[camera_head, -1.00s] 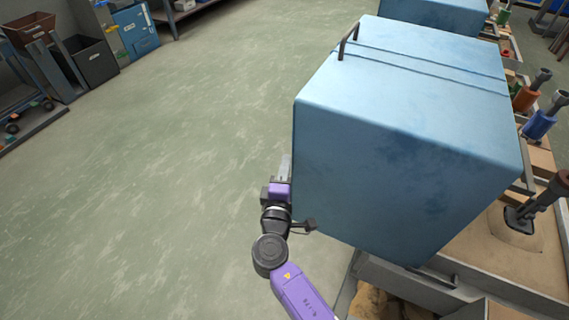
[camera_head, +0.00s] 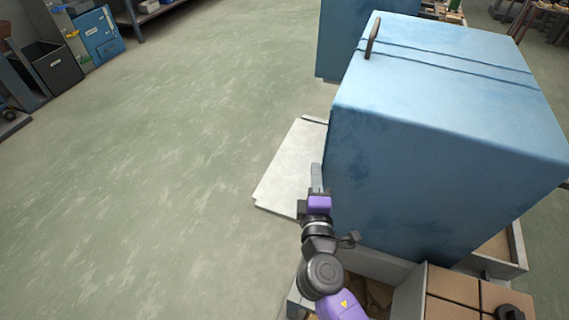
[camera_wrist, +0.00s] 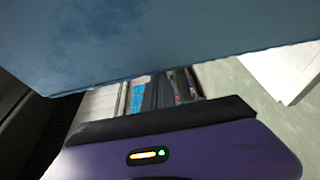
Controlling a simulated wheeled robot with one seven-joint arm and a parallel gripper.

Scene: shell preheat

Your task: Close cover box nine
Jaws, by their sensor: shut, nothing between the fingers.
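A large blue box-shaped cover (camera_head: 440,120) with a dark handle (camera_head: 372,37) on its top stands at right in the head view. I see no number on it. My gripper (camera_head: 317,178) is shut and empty, low beside its left side; I cannot tell whether it touches. A pale flat panel (camera_head: 285,172) sticks out to the left behind my gripper. In the wrist view a blue surface (camera_wrist: 130,40) fills the top, close above my gripper's purple body (camera_wrist: 180,150). A pale panel (camera_wrist: 283,65) shows at right there. My fingertips are not clear in that view.
Another blue box (camera_head: 340,45) stands behind the cover. An open tray with brown pieces (camera_head: 378,292) and tan blocks (camera_head: 470,290) lie in front of it. A dark bin (camera_head: 55,70) and a blue cabinet (camera_head: 97,35) stand far left. The floor (camera_head: 170,190) at left is clear.

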